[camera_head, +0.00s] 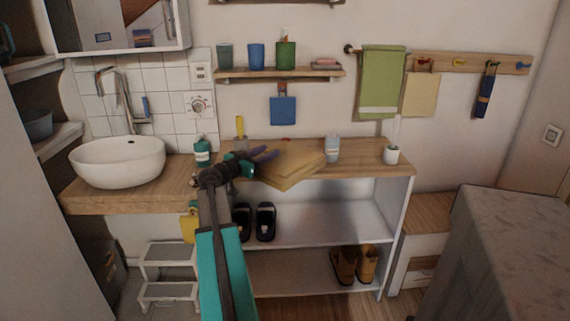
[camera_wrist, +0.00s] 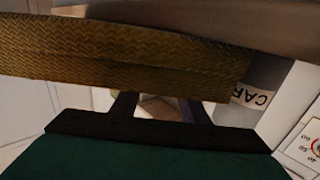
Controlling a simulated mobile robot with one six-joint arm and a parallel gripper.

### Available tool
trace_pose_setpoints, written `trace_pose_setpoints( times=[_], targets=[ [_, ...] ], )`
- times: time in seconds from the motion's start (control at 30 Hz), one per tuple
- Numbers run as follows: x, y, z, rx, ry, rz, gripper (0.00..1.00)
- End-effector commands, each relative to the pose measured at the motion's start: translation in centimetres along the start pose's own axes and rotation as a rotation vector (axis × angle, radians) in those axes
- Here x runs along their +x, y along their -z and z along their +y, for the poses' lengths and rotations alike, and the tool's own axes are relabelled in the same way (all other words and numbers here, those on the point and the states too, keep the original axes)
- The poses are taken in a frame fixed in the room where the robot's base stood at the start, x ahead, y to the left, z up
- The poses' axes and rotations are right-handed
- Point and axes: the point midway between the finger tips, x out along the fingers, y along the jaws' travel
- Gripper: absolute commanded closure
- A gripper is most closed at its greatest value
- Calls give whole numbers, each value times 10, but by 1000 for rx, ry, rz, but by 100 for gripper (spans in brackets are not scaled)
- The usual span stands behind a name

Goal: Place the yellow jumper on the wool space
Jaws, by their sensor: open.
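The yellow jumper (camera_head: 296,165) lies folded on the wooden counter, with its front corner past the counter's front edge. Its ribbed, mustard-brown knit fills a broad band across the wrist view (camera_wrist: 110,62). My gripper (camera_head: 268,154) is open at the jumper's left side, close to its edge. In the wrist view the two fingers (camera_wrist: 158,106) reach up to the fabric, and their tips are hidden. I cannot tell whether they touch it. I cannot make out a marked wool space.
A green bottle (camera_head: 202,152) and a white basin (camera_head: 118,162) are left of the jumper. A cup (camera_head: 332,149) and a white pot (camera_head: 391,155) stand to its right. Shoes (camera_head: 265,222) and boots (camera_head: 354,265) sit on the shelves below. A white step stool (camera_head: 168,262) is at lower left.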

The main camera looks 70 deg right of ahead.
Motion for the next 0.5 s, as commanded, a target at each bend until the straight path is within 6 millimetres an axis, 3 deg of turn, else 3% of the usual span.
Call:
trace_pose_setpoints(
  times=[0.3, 0.5],
  targets=[
    [2, 0, 1, 0, -1, 0, 59],
    [19, 2, 1, 0, -2, 0, 59]
  ],
)
